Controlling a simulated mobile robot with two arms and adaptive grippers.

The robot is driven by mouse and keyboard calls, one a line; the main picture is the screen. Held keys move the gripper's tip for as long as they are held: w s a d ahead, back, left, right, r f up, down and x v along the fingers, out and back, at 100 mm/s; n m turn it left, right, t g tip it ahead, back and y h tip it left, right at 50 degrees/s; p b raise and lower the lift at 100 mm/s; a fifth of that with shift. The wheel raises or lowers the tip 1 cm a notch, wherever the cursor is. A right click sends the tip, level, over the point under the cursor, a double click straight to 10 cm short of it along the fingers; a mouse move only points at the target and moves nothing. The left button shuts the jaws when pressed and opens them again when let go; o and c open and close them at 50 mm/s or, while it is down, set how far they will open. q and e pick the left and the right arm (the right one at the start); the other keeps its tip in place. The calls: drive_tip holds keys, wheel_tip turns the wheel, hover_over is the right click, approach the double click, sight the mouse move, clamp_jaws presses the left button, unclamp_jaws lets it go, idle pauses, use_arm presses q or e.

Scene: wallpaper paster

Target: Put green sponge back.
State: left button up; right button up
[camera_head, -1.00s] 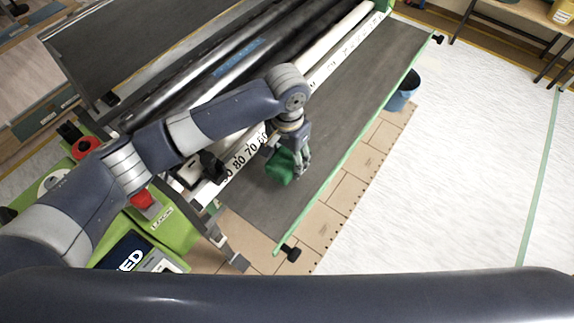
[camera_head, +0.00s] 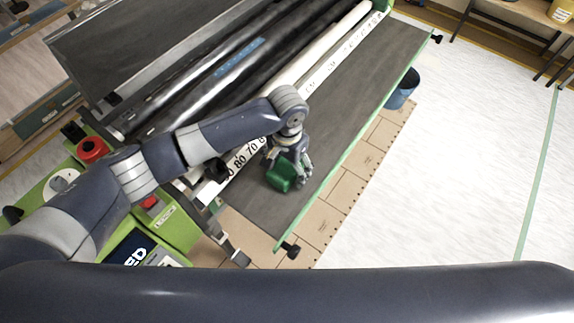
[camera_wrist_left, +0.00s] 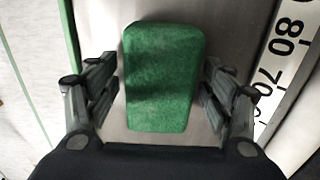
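The green sponge (camera_head: 281,177) is on or just above the grey table surface of the paster (camera_head: 330,110), near its front left end. In the left wrist view the sponge (camera_wrist_left: 163,78) stands between the two fingers of my left gripper (camera_wrist_left: 160,95), with a visible gap on each side. My left gripper (camera_head: 294,172) is open around the sponge and points down at it. Whether the sponge touches the surface is hard to tell. My right gripper does not show in any view.
A white scale strip (camera_head: 240,160) with black numbers runs along the surface beside the sponge. Long rollers (camera_head: 250,65) lie behind it. A green edge bar (camera_head: 345,155) borders the table. A blue bucket (camera_head: 404,90) stands on the floor to the right. The surface toward the upper right is clear.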

sight(286, 163)
use_arm(q)
drive_tip(key=shift+f+b, duration=0.1)
drive_tip(key=shift+b, duration=0.35)
drive_tip(key=r, duration=0.1)
drive_tip(key=r+b, duration=0.1)
drive_tip(key=r, duration=0.1)
drive_tip(key=r+b, duration=0.1)
drive_tip(key=r, duration=0.1)
drive_tip(key=shift+w+a+r, duration=0.1)
drive_tip(key=shift+w+r, duration=0.15)
wheel_tip(286, 163, up, 6)
drive_tip(key=shift+f, duration=0.15)
drive_tip(key=shift+s, duration=0.1)
